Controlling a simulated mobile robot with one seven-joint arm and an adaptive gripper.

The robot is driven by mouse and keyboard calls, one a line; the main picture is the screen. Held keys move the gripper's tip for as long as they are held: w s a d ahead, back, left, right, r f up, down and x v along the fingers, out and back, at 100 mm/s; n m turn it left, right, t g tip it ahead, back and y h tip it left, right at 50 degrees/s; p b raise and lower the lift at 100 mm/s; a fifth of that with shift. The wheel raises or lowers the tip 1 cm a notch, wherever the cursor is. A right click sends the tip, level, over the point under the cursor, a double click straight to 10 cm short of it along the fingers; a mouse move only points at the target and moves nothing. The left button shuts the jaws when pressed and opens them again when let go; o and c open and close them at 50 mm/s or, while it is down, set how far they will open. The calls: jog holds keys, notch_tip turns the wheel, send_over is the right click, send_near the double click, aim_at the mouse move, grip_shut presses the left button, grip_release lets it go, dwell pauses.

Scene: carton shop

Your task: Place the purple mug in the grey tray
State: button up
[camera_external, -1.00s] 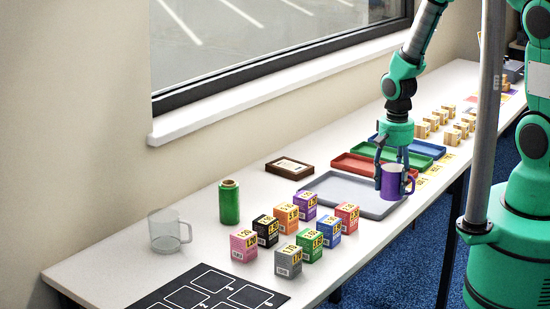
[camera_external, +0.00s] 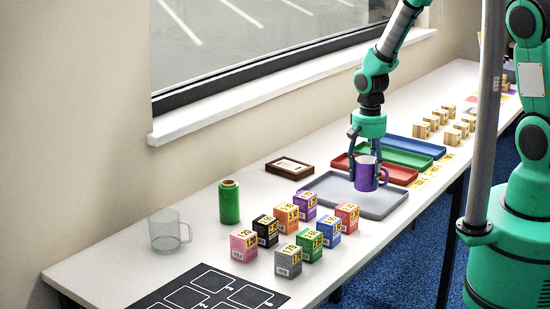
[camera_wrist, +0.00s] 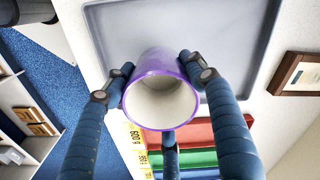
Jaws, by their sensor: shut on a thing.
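The purple mug (camera_external: 365,174) is upright in my gripper (camera_external: 366,163), whose fingers are shut around it. In the wrist view the mug (camera_wrist: 160,90) shows its open top and pale, empty inside, with the fingers of my gripper (camera_wrist: 160,85) against its sides. The grey tray (camera_external: 330,189) lies on the table below the mug. The mug is over the tray's area; I cannot tell whether its base touches the tray floor. In the wrist view the grey tray (camera_wrist: 215,35) spreads behind the mug.
Red (camera_external: 398,174), green (camera_external: 408,157) and blue (camera_external: 415,145) trays lie behind the grey one. Several small numbered boxes (camera_external: 309,246) stand in front. A brown frame (camera_external: 289,168), a green cylinder (camera_external: 229,203) and a clear mug (camera_external: 166,231) stand to the left.

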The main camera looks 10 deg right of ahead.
aim_at(366, 184)
jog(key=shift+f, duration=1.75)
jog(key=shift+f, duration=0.1)
jog(key=o, duration=1.4)
jog(key=shift+o, duration=0.2)
notch_tip(366, 184, up, 12)
jog(key=shift+p, duration=0.3)
